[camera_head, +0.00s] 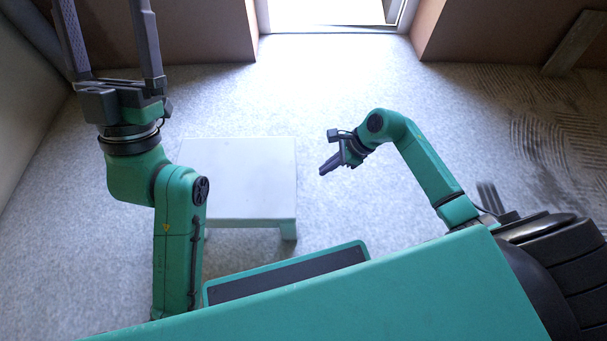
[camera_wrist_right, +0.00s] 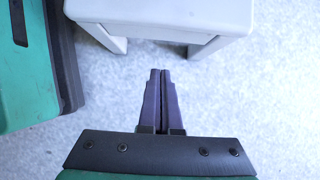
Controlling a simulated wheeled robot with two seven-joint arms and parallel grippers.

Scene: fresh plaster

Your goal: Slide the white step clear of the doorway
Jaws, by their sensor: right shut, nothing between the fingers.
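The white step (camera_head: 240,180) stands upright on the grey floor in the head view, below and left of the bright doorway (camera_head: 333,14), with bare floor between them. The step also shows at the top of the right wrist view (camera_wrist_right: 165,14), with two of its legs. My right gripper (camera_head: 324,171) is shut and empty just right of the step, and its fingers (camera_wrist_right: 160,72) point towards the step's edge. My left gripper (camera_head: 105,12) is open, its fingers wide apart beyond the step's left side. Its fingertips are cut off by the top edge.
Brown walls (camera_head: 200,32) flank the doorway. A board (camera_head: 573,43) leans near the right wall, and dark ridged streaks (camera_head: 560,140) mark the floor at the right. The floor between the step and the doorway is clear. My own green body fills the bottom.

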